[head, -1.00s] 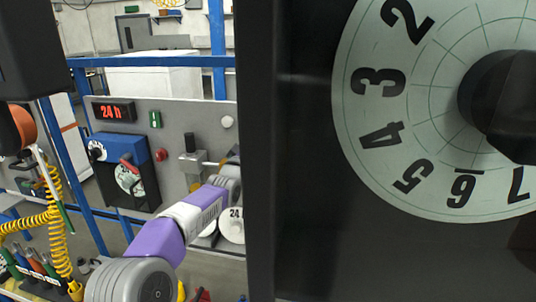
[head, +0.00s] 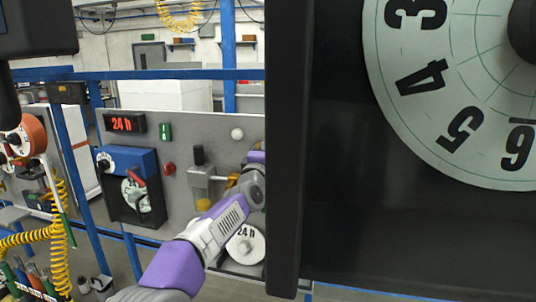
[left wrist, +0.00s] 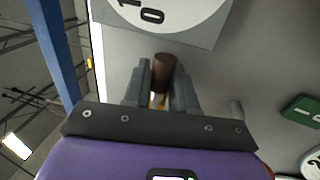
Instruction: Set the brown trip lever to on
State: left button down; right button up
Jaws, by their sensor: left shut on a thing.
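In the left wrist view the brown trip lever (left wrist: 165,69) is a short brown cylinder sticking out of a grey panel. My left gripper (left wrist: 162,80) has a finger on each side of it and is shut on it. A small yellow part (left wrist: 157,101) shows between the fingers. In the head view my left arm reaches up to the right, and its gripper is hidden behind a large dark frame. The lever cannot be seen in the head view. My right gripper is in neither view.
The dark frame with a numbered dial (head: 440,130) blocks the right half of the head view. A grey panel (head: 190,135) holds a 24 h display (head: 125,122), a blue switch box (head: 127,161) and a red button (head: 169,168). A green plate (left wrist: 304,110) sits right of the lever.

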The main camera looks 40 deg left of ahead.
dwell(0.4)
pick_arm(q)
jog(key=c, duration=1)
grip_release()
jog(key=shift+c, duration=0.2)
jog(key=b+v, duration=0.2)
jog(key=v, duration=0.5)
jog(key=shift+s, duration=0.3)
jog(key=shift+d, duration=0.1)
jog(key=shift+f, duration=0.1)
